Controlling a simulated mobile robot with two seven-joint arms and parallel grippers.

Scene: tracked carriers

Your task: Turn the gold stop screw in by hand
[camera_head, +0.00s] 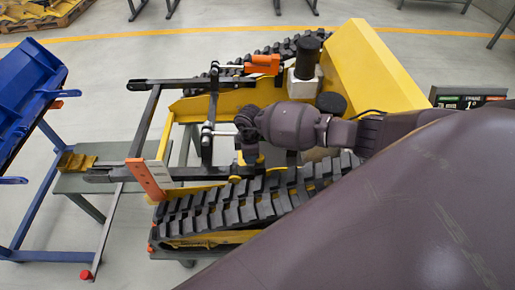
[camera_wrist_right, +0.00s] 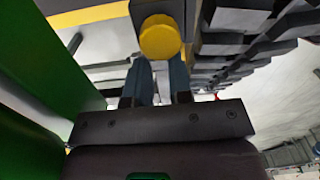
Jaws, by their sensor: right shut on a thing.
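The gold stop screw (camera_wrist_right: 160,37) shows in the right wrist view as a round yellow-gold head against a dark grey block. My right gripper (camera_wrist_right: 161,70) has its two blue-grey fingers at the head, shut on the screw. Their tips are partly hidden behind the head. In the head view my right gripper (camera_head: 250,157) points down beside the carrier's dark frame, above the near track (camera_head: 240,205). The screw cannot be made out clearly there, and its thread and depth are hidden. My left gripper is not in view.
The yellow tracked carrier (camera_head: 365,65) stands around my wrist, with black frame bars (camera_head: 150,120) close by. An orange upright (camera_head: 148,180) stands left of the near track. A blue bucket (camera_head: 25,90) is far left. A green surface (camera_wrist_right: 45,90) lies close left in the wrist view.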

